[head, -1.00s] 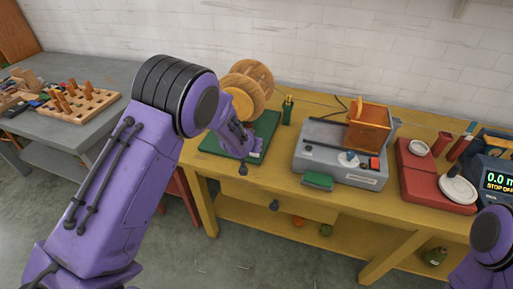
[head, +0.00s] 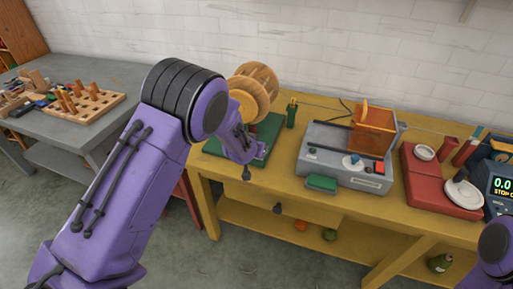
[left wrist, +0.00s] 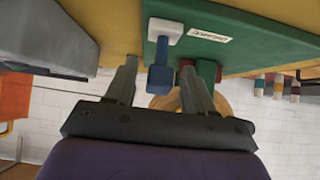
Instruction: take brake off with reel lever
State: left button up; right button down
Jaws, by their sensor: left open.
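The wooden reel (head: 252,88) stands on a green base (head: 270,128) at the back left of the yellow table. In the left wrist view the green base (left wrist: 225,20) carries a white block with a blue lever (left wrist: 160,68) and a label. My left gripper (head: 248,158) is at the front of the base. Its two fingers (left wrist: 160,85) are open in the left wrist view, with the blue lever between them in the picture; I cannot tell whether they touch it. My left arm hides part of the reel and base in the head view. My right gripper is out of view.
A grey machine (head: 345,158) with an orange box (head: 374,130) stands right of the base. A red scale (head: 432,180) and a display unit (head: 503,190) are further right. A grey table (head: 55,125) with a peg board is at left.

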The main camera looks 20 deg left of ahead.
pick_arm(q)
jog(key=b+v, duration=0.1)
jog(key=v, duration=0.9)
jog(key=shift+s+r, duration=0.2)
jog(key=s+a+f+n+g+y, duration=0.1)
jog(key=s+f+n, duration=0.1)
jog(key=s+f, duration=0.6)
jog(key=s+a+f+n+y, duration=0.1)
jog(key=s+a+f+n, duration=0.15)
jog(key=s+f, duration=0.5)
jog(key=s+f+g, duration=0.2)
jog(key=s+f, duration=0.1)
jog(key=s, duration=0.3)
jog(key=s+f+g, duration=0.1)
jog(key=s+f, duration=0.3)
jog(key=s, duration=0.3)
jog(key=s+f+n+g, duration=0.1)
jog(key=s+f+g, duration=0.1)
jog(key=s+f, duration=0.2)
jog(key=s, duration=0.3)
jog(key=shift+d+g, duration=0.2)
jog(key=shift+g, duration=0.1)
